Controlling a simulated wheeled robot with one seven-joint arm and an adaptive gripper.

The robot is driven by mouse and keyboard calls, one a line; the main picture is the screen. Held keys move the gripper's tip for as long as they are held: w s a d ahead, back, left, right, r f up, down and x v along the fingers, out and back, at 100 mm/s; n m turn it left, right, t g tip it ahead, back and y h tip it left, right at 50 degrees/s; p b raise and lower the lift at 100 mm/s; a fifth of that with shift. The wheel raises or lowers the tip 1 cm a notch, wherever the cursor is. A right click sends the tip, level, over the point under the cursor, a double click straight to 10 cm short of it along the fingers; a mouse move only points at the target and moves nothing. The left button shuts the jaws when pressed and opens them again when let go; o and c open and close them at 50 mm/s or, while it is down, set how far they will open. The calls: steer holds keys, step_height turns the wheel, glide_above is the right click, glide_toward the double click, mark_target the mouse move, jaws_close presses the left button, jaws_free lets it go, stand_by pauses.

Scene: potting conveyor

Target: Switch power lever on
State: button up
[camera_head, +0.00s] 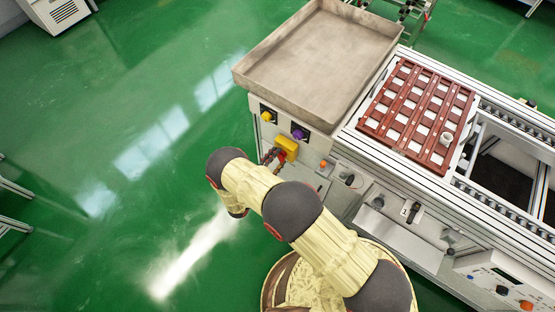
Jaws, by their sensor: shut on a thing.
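The power lever (283,156) is a small red part at the yellow switch housing (287,145) on the front panel of the machine, below the metal tray. My gripper (276,156) is at the left side of this housing, with its dark fingers shut on the lever. The fingers cover part of the lever, so its exact angle is hard to tell. My pale yellow arm with dark joints reaches up from the bottom right and partly blocks the view below the panel.
A yellow knob (267,116) and a purple knob (299,134) sit on the panel above the housing. A large empty metal tray (318,60) overhangs them. A brown pallet (415,112) lies on the conveyor to the right. Green floor at the left is free.

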steer(key=m+b, duration=0.1)
steer(key=m, duration=0.2)
steer(key=m+b, duration=0.1)
steer(key=m, duration=0.2)
steer(key=shift+s+d+f, duration=0.1)
steer(key=shift+d+f, duration=0.05)
steer(key=m+b, duration=0.1)
steer(key=m, duration=0.5)
steer(key=shift+b, duration=0.3)
steer(key=shift+m, duration=0.3)
steer(key=o, duration=1.2)
steer(key=shift+c, duration=0.2)
steer(key=v, duration=1.2)
